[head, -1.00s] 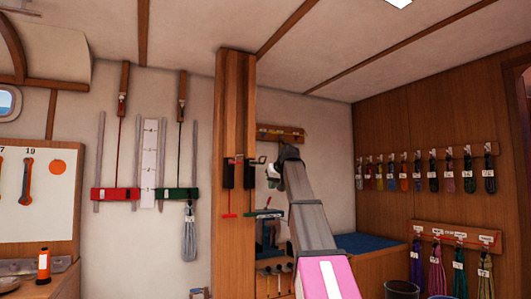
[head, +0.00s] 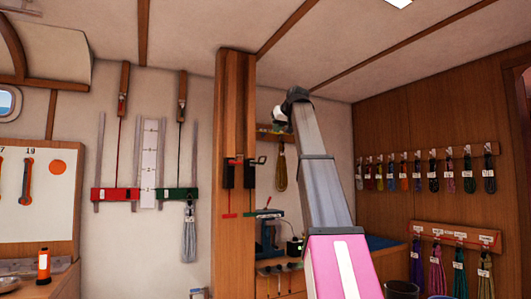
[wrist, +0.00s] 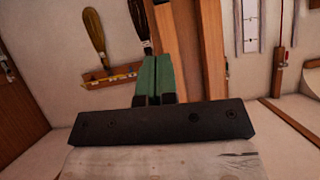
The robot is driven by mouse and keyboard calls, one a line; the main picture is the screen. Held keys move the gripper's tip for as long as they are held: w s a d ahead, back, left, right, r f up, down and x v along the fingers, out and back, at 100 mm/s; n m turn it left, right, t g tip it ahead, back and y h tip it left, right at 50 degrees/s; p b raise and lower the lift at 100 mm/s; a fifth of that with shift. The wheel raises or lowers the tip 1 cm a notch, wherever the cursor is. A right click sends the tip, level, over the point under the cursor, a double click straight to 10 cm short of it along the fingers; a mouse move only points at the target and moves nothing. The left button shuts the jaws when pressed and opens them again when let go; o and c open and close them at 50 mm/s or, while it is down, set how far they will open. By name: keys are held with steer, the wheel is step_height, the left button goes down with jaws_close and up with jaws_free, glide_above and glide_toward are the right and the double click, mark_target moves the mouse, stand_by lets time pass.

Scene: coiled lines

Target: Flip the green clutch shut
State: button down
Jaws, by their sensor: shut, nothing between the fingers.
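Two black clutches are on the wooden post in the head view. The left one (head: 228,174) has a red T-shaped handle below it. The right one (head: 250,175) seems to be the green clutch, with a lever (head: 260,160) sticking out to its right; its colour is too small to make out. My gripper (head: 279,124) is up and to the right of the clutches, apart from them. Its green fingers (wrist: 155,60) are shut and empty in the wrist view, where I cannot make out the clutches.
The wooden post (head: 236,100) stands left of my arm. A brown coil (head: 281,168) hangs from a small rack behind my gripper. Red (head: 115,194) and green (head: 177,194) blocks sit on the left wall. Coiled lines hang on the right wall.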

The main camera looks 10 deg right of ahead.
steer(key=s+f+x, duration=0.1)
steer(key=f+x, duration=0.1)
steer(key=x, duration=1.1)
steer(key=shift+s, duration=0.25)
steer(key=shift+d+f, duration=0.1)
steer(key=shift+f, duration=0.1)
steer(key=shift+s+f+t, duration=0.2)
steer(key=shift+f+t, duration=0.2)
